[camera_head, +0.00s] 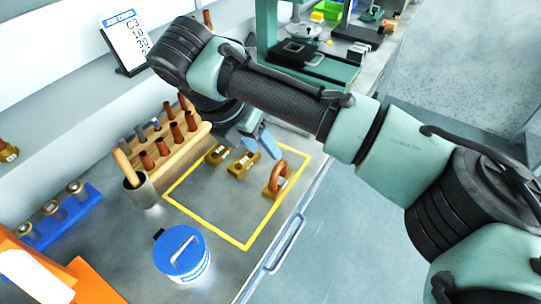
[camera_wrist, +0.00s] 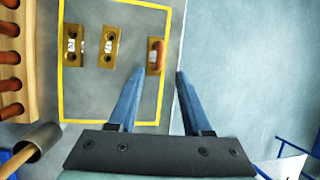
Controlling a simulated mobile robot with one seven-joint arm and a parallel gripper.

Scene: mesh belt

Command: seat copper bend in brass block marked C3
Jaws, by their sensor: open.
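Three brass blocks stand in a row inside a yellow outline: the left block (camera_head: 217,155), the middle block (camera_head: 243,164) and the right block (camera_head: 270,192). The copper bend (camera_head: 281,176) arches upright on the right block; in the wrist view the bend (camera_wrist: 157,52) lies across that block (camera_wrist: 151,70). The left (camera_wrist: 74,46) and middle (camera_wrist: 109,46) blocks show bare holes and small white labels that I cannot read surely. My gripper (camera_wrist: 160,74) is open and empty, its blue fingertips apart, pointing towards the right block. In the head view the gripper (camera_head: 260,145) hangs beyond the bend.
A wooden rack (camera_head: 165,160) of copper and grey pieces stands left of the outline. A metal cup (camera_head: 141,191) with a wooden handle and a blue-lidded can (camera_head: 182,255) stand nearer. A job card (camera_head: 126,40) stands behind. The bench drops off to the right.

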